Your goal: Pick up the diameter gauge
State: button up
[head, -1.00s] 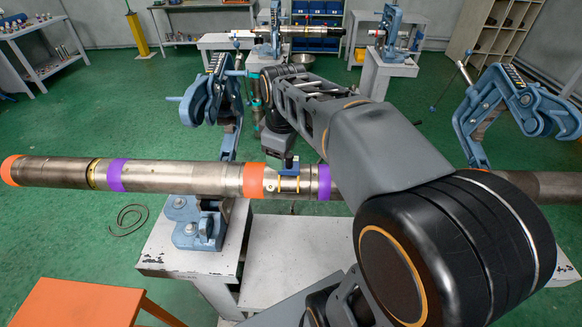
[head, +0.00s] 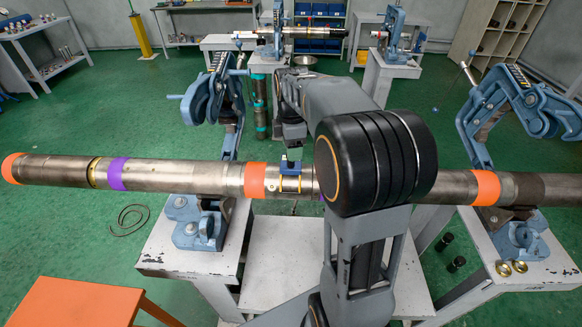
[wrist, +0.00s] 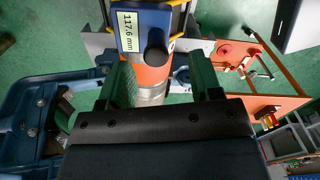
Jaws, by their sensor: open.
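The diameter gauge (wrist: 144,32) is a blue block with a display reading 117.6 mm and a dark round knob. In the wrist view it sits at the top, over the pipe. In the head view the gauge (head: 291,167) shows as a small blue block with a yellow-metal frame on top of the long steel pipe (head: 190,174), just right of an orange band. My gripper (wrist: 162,80) is open and empty, its two fingers spread to either side below the gauge in the wrist view, apart from it.
Blue pipe vises stand at left (head: 213,95) and right (head: 510,105), jaws raised. The pipe spans the white benches (head: 285,245). An orange table (head: 85,302) is at front left. Black cylinders (head: 456,264) and brass rings (head: 512,267) lie at right.

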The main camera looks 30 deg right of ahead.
aim_at(291, 165)
jog(key=shift+w+f, duration=0.15)
jog(key=shift+f, duration=1.25)
jog(key=shift+w+f, duration=0.1)
jog(key=shift+f, duration=1.25)
jog(key=shift+r, duration=0.1)
grip_shut()
